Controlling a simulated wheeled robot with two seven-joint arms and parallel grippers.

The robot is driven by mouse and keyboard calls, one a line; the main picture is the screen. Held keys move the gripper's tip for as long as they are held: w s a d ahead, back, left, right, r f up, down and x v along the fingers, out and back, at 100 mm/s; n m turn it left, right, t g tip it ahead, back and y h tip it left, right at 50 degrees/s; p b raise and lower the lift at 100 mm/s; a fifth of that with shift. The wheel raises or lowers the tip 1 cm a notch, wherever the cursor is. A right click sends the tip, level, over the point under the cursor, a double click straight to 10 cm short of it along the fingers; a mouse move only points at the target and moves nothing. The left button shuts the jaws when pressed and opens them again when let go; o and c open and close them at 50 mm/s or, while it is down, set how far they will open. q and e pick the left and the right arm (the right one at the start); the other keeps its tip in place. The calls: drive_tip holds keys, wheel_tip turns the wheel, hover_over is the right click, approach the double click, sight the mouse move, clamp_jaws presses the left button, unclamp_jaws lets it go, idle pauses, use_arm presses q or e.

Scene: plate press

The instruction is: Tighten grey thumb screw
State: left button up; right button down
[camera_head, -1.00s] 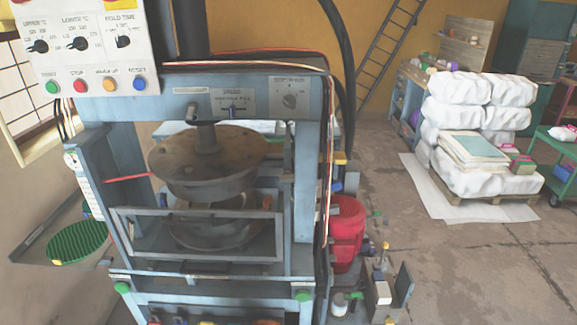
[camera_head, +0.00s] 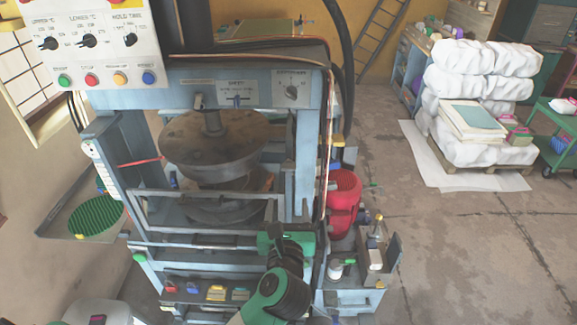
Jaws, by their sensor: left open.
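The blue press frame (camera_head: 297,130) stands in the middle left of the head view, with a round brown upper plate (camera_head: 205,145) over a lower plate (camera_head: 205,207). A small grey piece (camera_head: 197,101) on the front of the upper beam looks like the grey thumb screw, but it is too small to be sure. A small blue one (camera_head: 237,101) is to its right. My left gripper (camera_head: 284,240), green and black, is low in front of the press, well below the grey piece and apart from it. It is open; its fingertips are hard to make out. My right gripper is not in view.
A grey guard bar (camera_head: 208,232) crosses the press front. A control panel (camera_head: 100,50) hangs upper left. A red bucket (camera_head: 343,200) and a small stand (camera_head: 375,255) are right of the press. White sacks (camera_head: 465,90) stand farther right; open floor lies between.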

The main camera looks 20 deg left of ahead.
sight(289, 169)
use_arm(q)
drive_tip(key=p+x, duration=0.4)
drive_tip(key=x, duration=0.7)
drive_tip(key=shift+w+a+p, duration=0.1)
drive_tip(key=shift+w+p, duration=0.05)
drive_tip(key=shift+p, duration=0.15)
drive_tip(key=shift+x, duration=0.75)
drive_tip(key=shift+f, duration=0.1)
drive_tip(key=c, duration=1)
